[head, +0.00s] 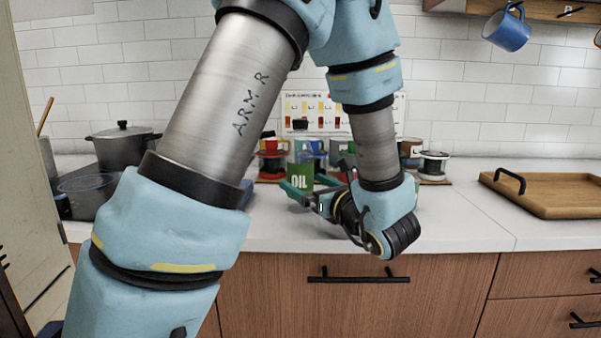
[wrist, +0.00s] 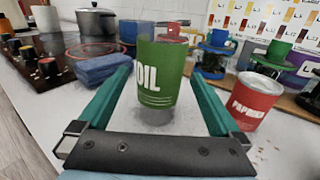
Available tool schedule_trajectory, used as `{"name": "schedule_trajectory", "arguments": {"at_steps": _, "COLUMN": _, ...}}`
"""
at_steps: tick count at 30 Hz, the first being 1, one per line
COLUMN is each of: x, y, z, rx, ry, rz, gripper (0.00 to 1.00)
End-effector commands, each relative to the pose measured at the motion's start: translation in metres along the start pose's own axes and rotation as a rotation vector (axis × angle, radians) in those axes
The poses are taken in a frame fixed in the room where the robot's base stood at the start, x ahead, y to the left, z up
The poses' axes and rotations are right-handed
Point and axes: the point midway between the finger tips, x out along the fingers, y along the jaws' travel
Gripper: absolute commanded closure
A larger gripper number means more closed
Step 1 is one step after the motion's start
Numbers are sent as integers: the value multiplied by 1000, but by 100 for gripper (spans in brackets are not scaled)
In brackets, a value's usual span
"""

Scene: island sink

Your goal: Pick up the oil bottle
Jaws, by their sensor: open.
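The oil bottle (head: 299,173) has a green label with white OIL lettering and stands on the white counter. It also shows large in the wrist view (wrist: 163,72), upright. My gripper (head: 312,190) is at the bottle, with its green fingers spread. In the wrist view, my gripper (wrist: 163,85) is open, with one finger left and one right of the bottle. The bottle stands between them toward the tips. Visible gaps lie on both sides, so I see no grip on it.
A red paprika tin (wrist: 255,100) stands close to the right finger. Folded blue cloths (wrist: 103,68) lie left of the bottle. Cups (wrist: 217,45) stand behind on a wooden board. A dark pot (head: 122,146) is at left. A wooden tray (head: 550,194) is at right, past clear counter.

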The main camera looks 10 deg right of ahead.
Motion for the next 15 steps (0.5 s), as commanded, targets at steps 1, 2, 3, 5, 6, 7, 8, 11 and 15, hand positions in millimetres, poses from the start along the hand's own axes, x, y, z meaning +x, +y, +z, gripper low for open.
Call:
{"name": "schedule_trajectory", "arguments": {"at_steps": 1, "x": 3, "y": 0, "z": 0, "rx": 0, "ry": 0, "rz": 0, "gripper": 0}}
{"name": "schedule_trajectory", "arguments": {"at_steps": 2, "x": 4, "y": 0, "z": 0, "rx": 0, "ry": 1, "rz": 1, "gripper": 0}}
{"name": "schedule_trajectory", "arguments": {"at_steps": 3, "x": 8, "y": 0, "z": 0, "rx": 0, "ry": 1, "rz": 2, "gripper": 0}}
{"name": "schedule_trajectory", "arguments": {"at_steps": 5, "x": 15, "y": 1, "z": 0, "rx": 0, "ry": 2, "rz": 3, "gripper": 0}}
{"name": "schedule_trajectory", "arguments": {"at_steps": 6, "x": 21, "y": 1, "z": 1, "rx": 0, "ry": 2, "rz": 4, "gripper": 0}}
{"name": "schedule_trajectory", "arguments": {"at_steps": 7, "x": 26, "y": 1, "z": 1, "rx": 0, "ry": 2, "rz": 5, "gripper": 0}}
{"name": "schedule_trajectory", "arguments": {"at_steps": 8, "x": 31, "y": 1, "z": 1, "rx": 0, "ry": 1, "rz": 5, "gripper": 0}}
{"name": "schedule_trajectory", "arguments": {"at_steps": 11, "x": 44, "y": 1, "z": 0, "rx": 0, "ry": 1, "rz": 4, "gripper": 0}}
{"name": "schedule_trajectory", "arguments": {"at_steps": 15, "x": 54, "y": 0, "z": -1, "rx": -1, "ry": 1, "rz": 1, "gripper": 0}}
